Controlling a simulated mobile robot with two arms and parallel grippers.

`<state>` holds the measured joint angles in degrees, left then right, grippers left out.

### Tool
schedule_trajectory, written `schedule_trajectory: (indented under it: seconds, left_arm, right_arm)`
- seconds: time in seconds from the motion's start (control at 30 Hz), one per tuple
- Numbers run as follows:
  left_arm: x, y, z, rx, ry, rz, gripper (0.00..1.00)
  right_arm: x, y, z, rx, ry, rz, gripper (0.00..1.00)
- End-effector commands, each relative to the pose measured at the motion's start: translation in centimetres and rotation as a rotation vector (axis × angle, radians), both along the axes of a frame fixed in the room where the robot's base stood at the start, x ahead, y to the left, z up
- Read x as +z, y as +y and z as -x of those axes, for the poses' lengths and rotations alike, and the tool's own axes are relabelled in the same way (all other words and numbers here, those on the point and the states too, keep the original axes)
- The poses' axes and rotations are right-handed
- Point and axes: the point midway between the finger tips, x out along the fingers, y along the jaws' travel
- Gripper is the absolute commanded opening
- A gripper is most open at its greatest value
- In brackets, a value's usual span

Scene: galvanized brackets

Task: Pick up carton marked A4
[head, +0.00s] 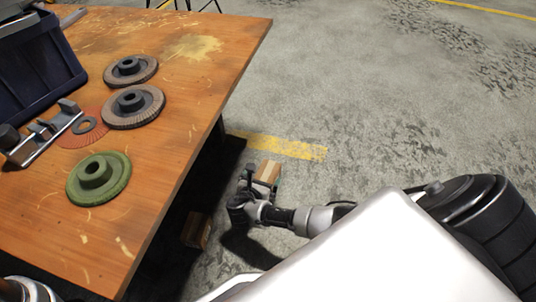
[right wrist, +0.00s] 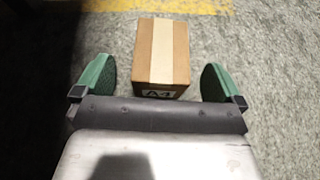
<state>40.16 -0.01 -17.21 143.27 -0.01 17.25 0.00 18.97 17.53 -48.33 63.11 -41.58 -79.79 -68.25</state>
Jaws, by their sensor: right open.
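The carton marked A4 (right wrist: 163,55) is a small brown box with a pale tape strip; its A4 label shows on the side nearest my right wrist camera. In the head view the carton (head: 268,171) is on the floor beside the table, partly hidden by my right gripper (head: 260,182). In the right wrist view my right gripper (right wrist: 157,78) is open, with a green finger on each side of the carton and a visible gap at both sides. The carton is not gripped. My left gripper is not in view.
A second carton (head: 197,230) lies on the floor by the table's edge. The worn orange table (head: 190,90) holds several grinding discs (head: 98,178), metal brackets (head: 42,135) and a dark blue bin (head: 40,70). Concrete floor to the right is open, with yellow markings.

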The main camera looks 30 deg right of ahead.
Motion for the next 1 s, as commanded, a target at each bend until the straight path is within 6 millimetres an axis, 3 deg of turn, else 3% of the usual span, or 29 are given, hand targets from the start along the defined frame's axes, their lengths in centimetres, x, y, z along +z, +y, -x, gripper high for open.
schedule_trajectory:
  seconds: [0.03, 0.23, 0.63, 1.0]
  left_arm:
    - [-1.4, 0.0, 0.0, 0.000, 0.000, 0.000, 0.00]
    - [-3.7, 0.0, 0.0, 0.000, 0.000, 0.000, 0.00]
    - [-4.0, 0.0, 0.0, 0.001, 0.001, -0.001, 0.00]
    - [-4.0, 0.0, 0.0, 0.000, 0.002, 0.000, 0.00]
  right_arm:
    - [-0.8, -0.7, -0.3, -0.001, -0.002, 0.004, 0.99]
    - [-1.5, -2.6, -1.5, -0.001, -0.002, 0.001, 0.99]
    - [-1.4, -3.3, -2.0, 0.000, 0.001, -0.001, 0.99]
    - [-1.5, -3.3, -2.0, -0.001, 0.001, -0.001, 0.42]
